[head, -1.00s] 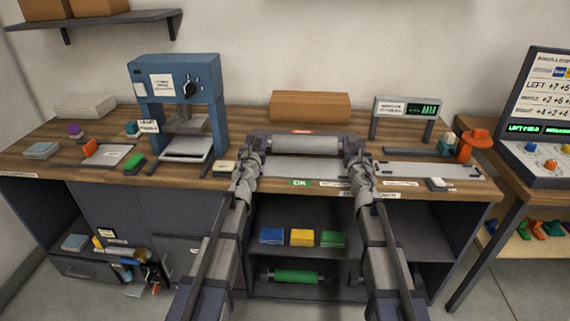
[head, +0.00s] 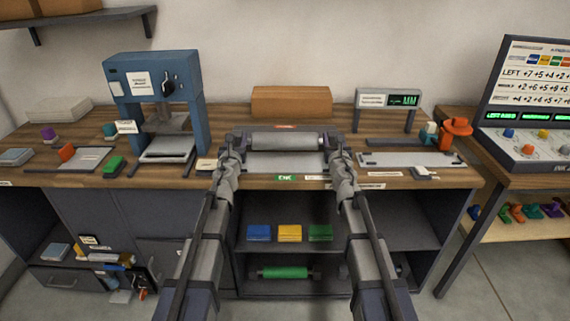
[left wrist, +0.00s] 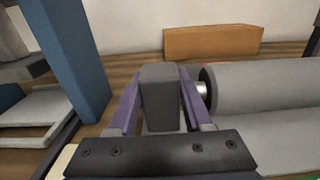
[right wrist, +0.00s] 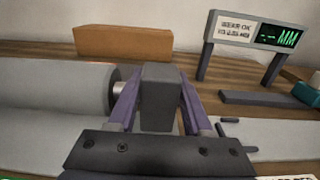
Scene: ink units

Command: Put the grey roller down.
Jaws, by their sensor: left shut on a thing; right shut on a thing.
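The grey roller (head: 290,141) lies level across the middle of the workbench, with a dark block at each end. My left gripper (head: 233,143) is shut on its left end block (left wrist: 160,97), which stands between the purple fingers in the left wrist view. My right gripper (head: 337,145) is shut on its right end block (right wrist: 160,98), seen likewise in the right wrist view. A short metal shaft shows between each block and the cylinder. A flat grey plate (head: 285,160) shows below the roller; whether they touch cannot be told.
A blue press (head: 152,78) stands to the left, a brown block (head: 291,101) behind, and a gauge with a green display (head: 390,98) behind right. A grey plate (head: 410,159) lies right of the roller. A green roller (head: 285,272) is on the shelf below.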

